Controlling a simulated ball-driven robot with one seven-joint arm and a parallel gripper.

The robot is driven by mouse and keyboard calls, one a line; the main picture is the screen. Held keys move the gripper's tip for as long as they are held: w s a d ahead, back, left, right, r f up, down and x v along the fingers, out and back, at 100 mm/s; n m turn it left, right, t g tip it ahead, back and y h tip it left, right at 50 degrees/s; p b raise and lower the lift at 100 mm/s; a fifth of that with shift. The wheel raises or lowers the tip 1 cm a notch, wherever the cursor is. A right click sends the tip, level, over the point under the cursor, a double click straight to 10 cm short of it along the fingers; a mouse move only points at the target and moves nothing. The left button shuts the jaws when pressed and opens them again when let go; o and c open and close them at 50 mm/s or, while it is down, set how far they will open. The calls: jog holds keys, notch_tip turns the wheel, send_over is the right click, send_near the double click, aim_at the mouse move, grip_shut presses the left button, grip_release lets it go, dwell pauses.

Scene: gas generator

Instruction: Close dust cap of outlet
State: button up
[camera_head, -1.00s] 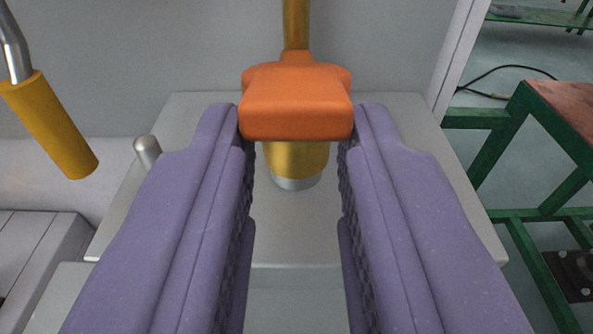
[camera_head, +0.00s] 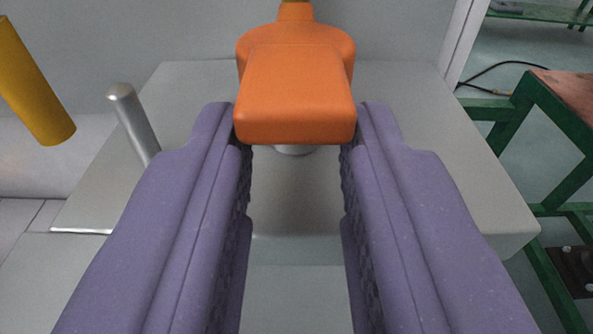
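An orange cap (camera_head: 296,92) with a rounded back and a flat front tab is at the upper middle of the view. My gripper (camera_head: 296,128) has purple fingers on either side of the cap's front tab. The fingertips are at or very near its side edges, and the tab spans the gap between them. Contact cannot be made out for certain. The outlet is mostly hidden under the cap. Only a pale round rim (camera_head: 293,150) shows just below the tab.
A grey box-like surface (camera_head: 400,110) lies beneath and around the cap. A silver rod (camera_head: 134,122) rises left of my gripper. A yellow handle (camera_head: 36,85) hangs at the upper left. A green metal frame (camera_head: 560,130) stands at the right.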

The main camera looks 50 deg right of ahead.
jog(key=o, duration=0.4)
jog(key=shift+w+d, duration=0.15)
jog(key=shift+d, duration=0.1)
jog(key=shift+c, duration=0.2)
jog(key=shift+a, duration=0.1)
jog(key=f+p+v, duration=0.1)
jog(key=p+v, duration=0.1)
jog(key=v, duration=0.5)
jog(key=shift+s+a+r, duration=0.3)
jog(key=shift+r, duration=0.2)
